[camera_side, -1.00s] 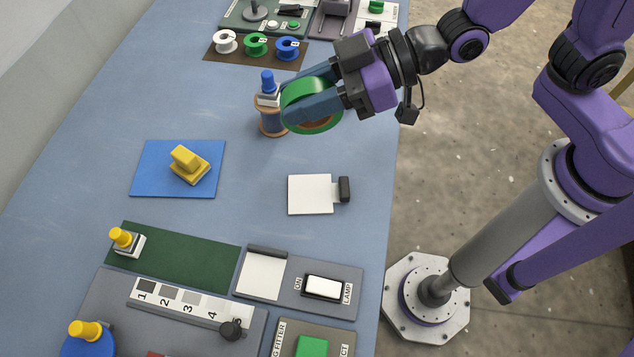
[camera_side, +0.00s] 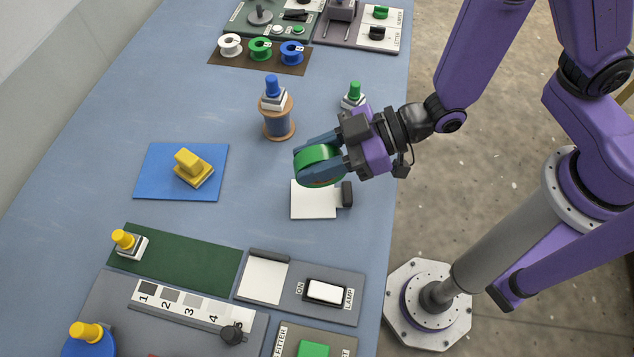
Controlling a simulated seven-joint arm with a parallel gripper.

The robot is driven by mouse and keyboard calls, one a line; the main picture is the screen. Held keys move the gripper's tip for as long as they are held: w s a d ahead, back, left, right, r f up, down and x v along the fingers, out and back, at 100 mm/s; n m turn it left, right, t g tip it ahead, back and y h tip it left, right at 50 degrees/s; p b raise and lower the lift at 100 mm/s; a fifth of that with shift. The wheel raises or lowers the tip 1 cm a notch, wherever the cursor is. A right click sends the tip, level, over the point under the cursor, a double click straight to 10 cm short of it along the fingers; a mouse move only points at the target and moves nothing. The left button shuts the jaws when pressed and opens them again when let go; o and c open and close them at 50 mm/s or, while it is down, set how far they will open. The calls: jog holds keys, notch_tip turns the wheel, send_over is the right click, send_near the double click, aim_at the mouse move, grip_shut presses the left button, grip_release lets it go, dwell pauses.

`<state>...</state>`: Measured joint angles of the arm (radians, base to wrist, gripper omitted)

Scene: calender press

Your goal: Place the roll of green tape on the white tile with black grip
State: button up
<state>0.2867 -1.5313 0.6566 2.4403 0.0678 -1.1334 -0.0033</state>
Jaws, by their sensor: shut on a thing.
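The roll of green tape (camera_side: 318,158) is held between the fingers of my gripper (camera_side: 320,165), which is shut on it. The white tile (camera_side: 313,204) lies flat on the blue table, with its black grip (camera_side: 347,194) at its right edge. In the picture the tape roll is just above the tile's upper edge and hides part of it. The roll appears raised off the table; its exact height is hard to tell.
A spool with a blue-knobbed stamp on top (camera_side: 278,115) stands up and left of my gripper. A green-knobbed stamp (camera_side: 354,96) is behind it. Switch panels (camera_side: 340,300) lie nearer. Bare table surrounds the tile.

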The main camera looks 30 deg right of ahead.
aim_at(315, 183)
jog(key=shift+f, duration=3.2)
jog(key=shift+f, duration=0.15)
jog(key=o, duration=1)
jog(key=shift+o, duration=0.2)
jog(key=shift+r, duration=0.2)
jog(key=v, duration=1.2)
jog(key=shift+s, duration=0.1)
jog(key=shift+r, duration=0.1)
